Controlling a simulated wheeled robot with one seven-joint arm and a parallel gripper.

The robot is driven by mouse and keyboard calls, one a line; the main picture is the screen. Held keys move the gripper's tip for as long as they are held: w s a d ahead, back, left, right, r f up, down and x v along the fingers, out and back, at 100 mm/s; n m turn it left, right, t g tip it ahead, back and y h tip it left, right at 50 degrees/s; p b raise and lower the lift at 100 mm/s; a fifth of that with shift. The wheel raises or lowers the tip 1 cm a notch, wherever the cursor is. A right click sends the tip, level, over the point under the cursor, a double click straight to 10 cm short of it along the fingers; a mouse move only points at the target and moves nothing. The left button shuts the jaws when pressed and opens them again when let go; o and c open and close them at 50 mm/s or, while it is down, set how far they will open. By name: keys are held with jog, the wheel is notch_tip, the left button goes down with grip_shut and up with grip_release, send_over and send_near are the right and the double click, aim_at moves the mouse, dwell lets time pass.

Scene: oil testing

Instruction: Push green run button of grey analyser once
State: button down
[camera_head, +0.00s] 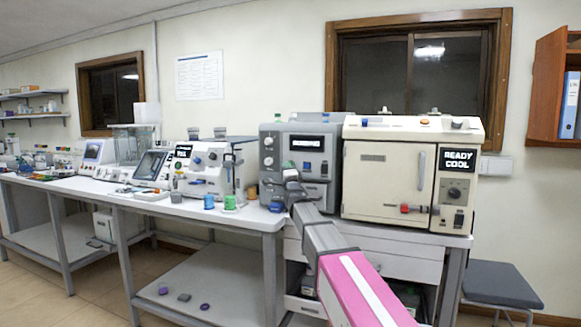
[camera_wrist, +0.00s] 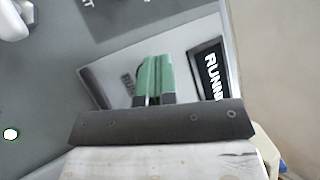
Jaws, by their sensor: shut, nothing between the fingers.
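The grey analyser (camera_head: 270,146) stands on the bench in the head view, left of the cream oven. Its lit display (camera_head: 307,143) is blurred there. In the wrist view the display (camera_wrist: 212,70) shows the start of "RUNNING", beside my fingers. My gripper (camera_head: 291,176) is in front of the analyser's face. In the wrist view my gripper (camera_wrist: 157,58) is shut and empty, its two green fingers side by side pointing at the light panel (camera_wrist: 118,82). I cannot make out the green run button; the fingers cover part of the panel. Whether the fingertips touch the panel cannot be told.
The cream oven (camera_head: 388,180), reading "READY COOL", stands close on the right. A white instrument (camera_head: 200,170), a blue cup (camera_head: 209,201) and a green cup (camera_head: 230,202) stand on the left. A grey stool (camera_head: 500,283) is at the lower right.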

jog(key=shift+s, duration=0.2)
jog(key=s, duration=0.1)
jog(key=s+a, duration=0.1)
jog(key=s, duration=0.2)
jog(key=shift+s+a, duration=0.35)
jog(key=shift+a, duration=0.05)
dwell(0.8)
